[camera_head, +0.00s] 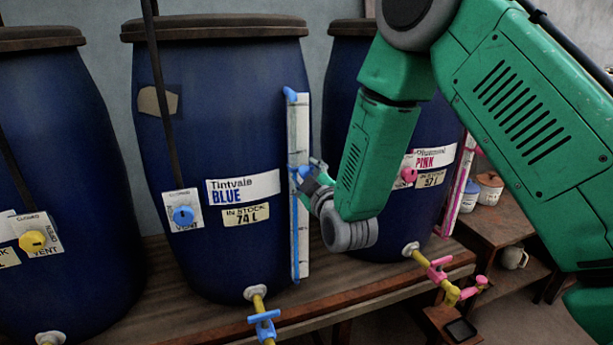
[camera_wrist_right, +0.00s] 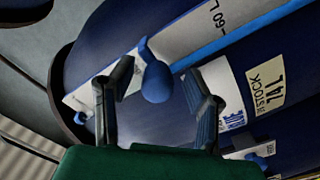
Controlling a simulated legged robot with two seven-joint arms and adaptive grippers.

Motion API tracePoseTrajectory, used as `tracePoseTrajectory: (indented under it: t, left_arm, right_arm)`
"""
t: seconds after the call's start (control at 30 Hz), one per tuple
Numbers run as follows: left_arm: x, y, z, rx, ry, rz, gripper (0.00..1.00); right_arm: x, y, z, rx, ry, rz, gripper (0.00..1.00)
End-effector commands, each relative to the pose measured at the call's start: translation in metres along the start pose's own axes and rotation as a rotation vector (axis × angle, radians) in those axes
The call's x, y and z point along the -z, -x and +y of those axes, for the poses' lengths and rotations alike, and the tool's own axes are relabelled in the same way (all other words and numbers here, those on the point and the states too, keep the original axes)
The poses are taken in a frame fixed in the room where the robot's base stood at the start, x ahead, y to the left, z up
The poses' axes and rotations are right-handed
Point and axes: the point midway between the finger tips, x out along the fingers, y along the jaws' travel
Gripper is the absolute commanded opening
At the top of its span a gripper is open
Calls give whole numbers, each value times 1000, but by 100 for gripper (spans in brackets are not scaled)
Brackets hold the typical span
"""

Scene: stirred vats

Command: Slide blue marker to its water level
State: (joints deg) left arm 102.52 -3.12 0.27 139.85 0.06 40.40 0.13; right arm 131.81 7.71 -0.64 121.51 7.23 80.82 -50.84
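The blue vat (camera_head: 221,150), labelled Tintvale BLUE with 74 L in stock, stands in the middle of the head view. A white level scale (camera_head: 303,240) with a thin sight tube runs up its right side; blue shows in the tube's lower part, its top edge near my gripper. The blue marker (camera_wrist_right: 157,82) is a rounded knob by the scale in the wrist view. My right gripper (camera_head: 307,177) is at the scale at mid height. In the wrist view its fingers stand apart either side of the knob, with no clear contact. My left gripper is out of view.
A vat with a yellow vent knob (camera_head: 32,241) stands left, and the PINK vat (camera_head: 345,110) stands right, partly behind my right arm. Taps, including the blue tap (camera_head: 263,318), stick out in front. The wooden bench (camera_head: 340,285) carries the vats.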

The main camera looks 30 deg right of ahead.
Motion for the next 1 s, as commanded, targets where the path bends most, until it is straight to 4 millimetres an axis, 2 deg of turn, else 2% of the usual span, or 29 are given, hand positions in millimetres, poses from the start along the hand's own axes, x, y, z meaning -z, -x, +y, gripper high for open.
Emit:
tracePoseTrajectory:
  t: [0.23,0.37,0.8,1.0]
  left_arm:
    - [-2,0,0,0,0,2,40]
    - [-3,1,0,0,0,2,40]
    - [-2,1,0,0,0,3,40]
    - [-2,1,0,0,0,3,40]
  right_arm:
    - [-2,1,1,-1,0,-2,44]
    - [-2,11,0,0,0,-3,44]
    - [-2,98,-2,4,1,-3,44]
    - [-2,116,-2,1,1,-2,44]
